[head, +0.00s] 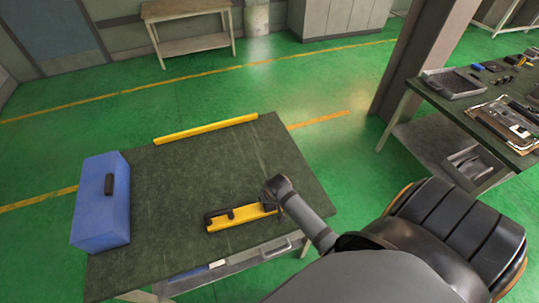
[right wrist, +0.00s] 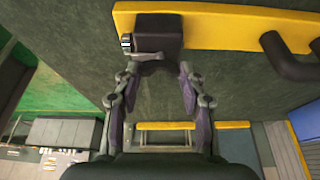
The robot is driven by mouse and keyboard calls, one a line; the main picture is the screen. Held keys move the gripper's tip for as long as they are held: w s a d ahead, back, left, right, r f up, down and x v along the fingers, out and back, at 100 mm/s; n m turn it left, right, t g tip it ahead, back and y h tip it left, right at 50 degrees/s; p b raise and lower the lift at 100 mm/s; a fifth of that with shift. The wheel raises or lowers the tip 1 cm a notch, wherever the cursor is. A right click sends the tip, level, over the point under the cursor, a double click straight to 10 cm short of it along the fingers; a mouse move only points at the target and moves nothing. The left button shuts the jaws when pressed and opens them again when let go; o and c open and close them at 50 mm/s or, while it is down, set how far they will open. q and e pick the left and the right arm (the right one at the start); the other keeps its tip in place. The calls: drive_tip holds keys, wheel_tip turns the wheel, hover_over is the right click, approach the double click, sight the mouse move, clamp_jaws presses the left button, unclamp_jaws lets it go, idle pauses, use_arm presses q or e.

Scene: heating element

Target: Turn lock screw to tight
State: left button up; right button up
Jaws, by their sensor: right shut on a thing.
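A yellow bar (head: 238,217) with dark fittings lies on the dark green table. It also shows in the right wrist view (right wrist: 225,27), running across the top. A dark block (right wrist: 158,32) sits at its end, with a small grey lever on the near side. A small knurled metal screw (right wrist: 126,42) sticks out at the block's left side. In the head view the gripper (head: 275,205) hides that end. My left gripper is not in view.
A blue toolbox (head: 101,203) stands at the table's left end. A long yellow rail (head: 206,129) lies along the table's back edge. The middle of the tabletop (head: 185,170) is clear. Another table with parts and trays (head: 453,82) stands at the right, by a pillar.

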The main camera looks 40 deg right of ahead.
drive_tip(key=o, duration=1.2)
drive_tip(key=shift+c, duration=0.2)
drive_tip(key=v, duration=1.2)
